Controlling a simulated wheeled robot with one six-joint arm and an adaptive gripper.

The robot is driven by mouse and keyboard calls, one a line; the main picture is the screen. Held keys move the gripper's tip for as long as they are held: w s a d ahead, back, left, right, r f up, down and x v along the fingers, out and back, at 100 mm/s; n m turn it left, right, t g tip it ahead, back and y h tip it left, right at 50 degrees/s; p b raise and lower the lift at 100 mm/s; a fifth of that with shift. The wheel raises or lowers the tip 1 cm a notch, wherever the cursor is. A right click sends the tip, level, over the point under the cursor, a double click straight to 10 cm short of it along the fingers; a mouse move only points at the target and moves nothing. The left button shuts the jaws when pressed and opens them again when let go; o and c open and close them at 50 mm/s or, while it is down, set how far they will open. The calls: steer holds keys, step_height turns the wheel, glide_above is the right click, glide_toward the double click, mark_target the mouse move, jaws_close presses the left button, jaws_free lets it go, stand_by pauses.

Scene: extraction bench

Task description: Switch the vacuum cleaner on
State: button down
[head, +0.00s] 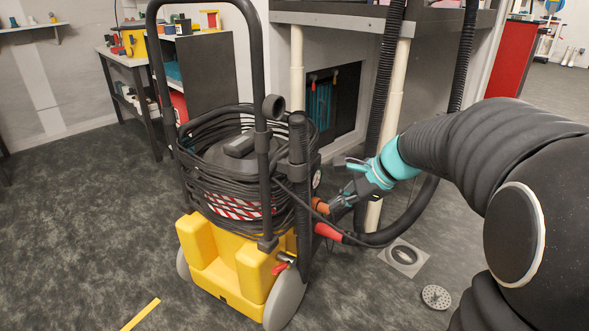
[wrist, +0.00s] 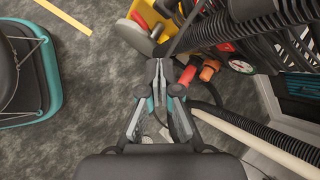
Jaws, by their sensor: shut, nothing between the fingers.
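The vacuum cleaner (head: 222,262) stands upright on the floor, with a yellow base, grey wheels, a black push handle and black cable coiled around its body. Its right side carries a round dial, an orange fitting (head: 320,206) and a red hose cuff (head: 327,231). In the wrist view, the dial (wrist: 242,66) and orange fitting (wrist: 209,70) show at upper right. My gripper (head: 338,205) is shut and empty, close beside the orange fitting; I cannot tell whether it touches. Its fingers (wrist: 159,85) also show in the wrist view. I cannot make out which part is the switch.
A black hose (head: 405,222) loops behind my gripper, near white pipes (head: 386,110) under a bench. A floor drain (head: 403,257) and a perforated disc (head: 436,297) lie at right. A yellow strip (head: 141,314) marks the floor. The left floor is clear.

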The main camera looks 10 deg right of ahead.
steer(key=w+d+f+m+t+y, duration=0.2)
steer(key=w+d+f+m, duration=0.2)
steer(key=w+d+m, duration=0.3)
steer(key=w+m+b, duration=0.1)
steer(key=w, duration=0.3)
steer(key=shift+d+f, duration=0.3)
steer(key=shift+d, duration=0.1)
steer(key=b, duration=0.1)
glide_toward(305, 193)
steer(key=x, duration=0.5)
steer(key=shift+s+d+f, duration=0.1)
steer(key=shift+s+f, duration=0.2)
steer(key=shift+f, duration=0.05)
steer(key=shift+w+a+r, duration=0.1)
steer(key=shift+w+a, duration=0.3)
steer(key=shift+a, duration=0.1)
